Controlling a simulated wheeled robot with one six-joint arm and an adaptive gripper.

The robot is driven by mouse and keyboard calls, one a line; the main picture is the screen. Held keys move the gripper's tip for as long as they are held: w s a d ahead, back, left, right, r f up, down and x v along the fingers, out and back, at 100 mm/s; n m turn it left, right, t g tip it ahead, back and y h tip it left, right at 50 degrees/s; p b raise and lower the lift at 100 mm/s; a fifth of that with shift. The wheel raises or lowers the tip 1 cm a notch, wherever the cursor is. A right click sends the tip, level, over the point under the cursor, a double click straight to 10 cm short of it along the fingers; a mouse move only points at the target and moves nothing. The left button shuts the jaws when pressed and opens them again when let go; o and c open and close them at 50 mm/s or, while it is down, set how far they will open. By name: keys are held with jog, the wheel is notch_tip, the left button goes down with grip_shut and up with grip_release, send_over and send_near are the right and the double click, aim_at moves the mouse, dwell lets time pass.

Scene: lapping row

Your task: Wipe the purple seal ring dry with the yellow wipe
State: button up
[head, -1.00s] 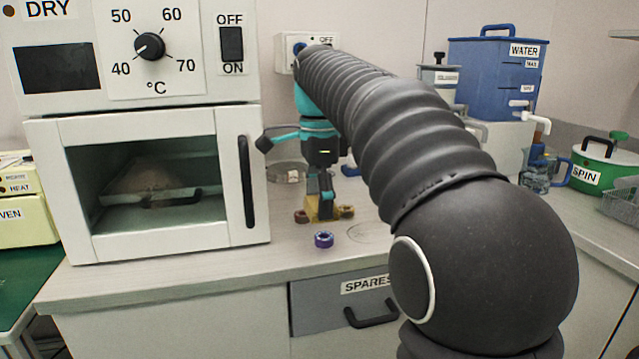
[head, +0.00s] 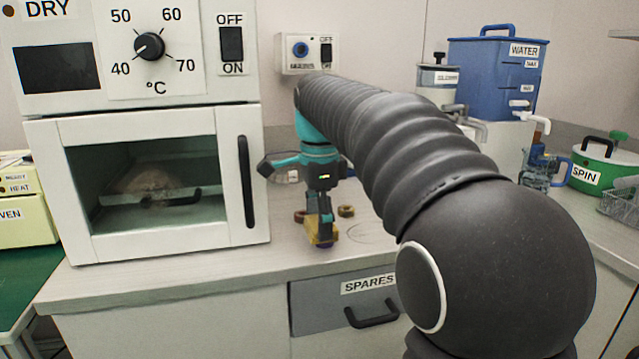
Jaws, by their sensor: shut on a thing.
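My gripper (head: 320,220) is shut on the yellow wipe (head: 322,235) and points down at the worktop near its front edge. The wipe hangs below the fingers, directly over the purple seal ring (head: 324,246). Only a thin sliver of the purple ring shows under the wipe; the rest of it is hidden. The wipe seems to touch the ring, but I cannot tell how firmly.
A dark red ring (head: 300,216) and a brown ring (head: 346,211) lie just behind on the worktop (head: 200,270). The drying oven (head: 150,180) stands to the left, its door closed. A spares drawer (head: 345,300) is below. A blue water tank (head: 490,75) stands at the back right.

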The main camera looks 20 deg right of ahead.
jog(key=shift+f, duration=0.45)
jog(key=shift+d+r, duration=0.1)
jog(key=shift+d, duration=0.05)
jog(key=shift+c, duration=0.5)
jog(key=shift+d, duration=0.85)
jog(key=shift+a+b, duration=0.45)
jog(key=shift+a, duration=0.6)
jog(key=shift+d+p, duration=0.35)
jog(key=shift+d, duration=0.75)
jog(key=shift+a, duration=1.1)
jog(key=shift+r, duration=3.95)
